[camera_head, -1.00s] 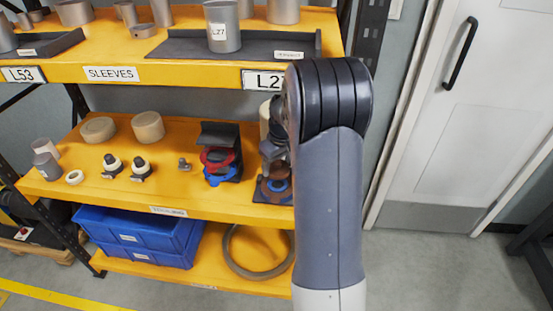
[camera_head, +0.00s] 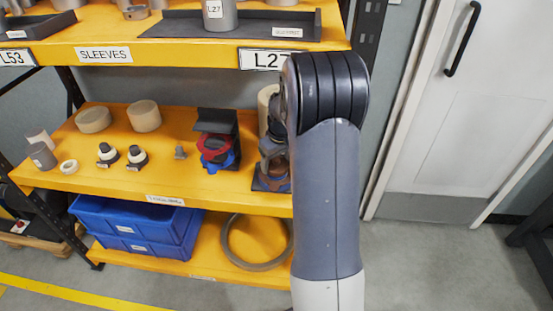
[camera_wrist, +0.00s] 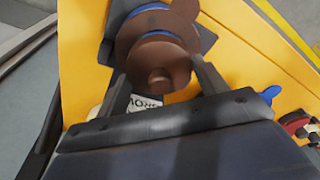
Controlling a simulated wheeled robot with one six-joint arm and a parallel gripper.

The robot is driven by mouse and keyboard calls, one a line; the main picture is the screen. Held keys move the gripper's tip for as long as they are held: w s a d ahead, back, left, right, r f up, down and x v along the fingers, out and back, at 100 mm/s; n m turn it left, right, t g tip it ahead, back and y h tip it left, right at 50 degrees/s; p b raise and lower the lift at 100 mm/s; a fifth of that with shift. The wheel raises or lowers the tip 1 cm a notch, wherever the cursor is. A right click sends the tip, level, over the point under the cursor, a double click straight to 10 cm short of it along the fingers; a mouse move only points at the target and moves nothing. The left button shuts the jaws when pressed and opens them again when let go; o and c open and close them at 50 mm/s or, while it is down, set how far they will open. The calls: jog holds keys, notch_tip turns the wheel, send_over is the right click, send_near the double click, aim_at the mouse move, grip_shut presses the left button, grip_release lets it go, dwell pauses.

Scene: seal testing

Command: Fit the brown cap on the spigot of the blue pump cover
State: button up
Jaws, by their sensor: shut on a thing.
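In the wrist view a round brown cap (camera_wrist: 157,58) with a small central knob sits between the two fingers of my gripper (camera_wrist: 162,78), which is shut on it. More brown with a lobe and bits of blue show just behind the cap, close to it; I cannot tell whether the cap touches the spigot, which is hidden. A blue lobe (camera_wrist: 268,95) shows right of the fingers. In the head view my gripper (camera_head: 271,142) is partly hidden by my arm, over brown and blue parts (camera_head: 274,182) at the right end of the middle shelf.
A dark holder with red (camera_head: 214,148) and blue rings stands left of my gripper. Further left are small white-and-black fittings (camera_head: 136,157) and beige cylinders (camera_head: 144,116). The yellow upper shelf (camera_head: 190,55) lies above. Blue bins (camera_head: 140,225) and a large ring (camera_head: 228,245) lie below.

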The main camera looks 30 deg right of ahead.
jog(key=shift+f+b, duration=0.35)
jog(key=shift+f, duration=0.05)
dwell(0.4)
jog(key=o, duration=1)
jog(key=shift+r, duration=0.1)
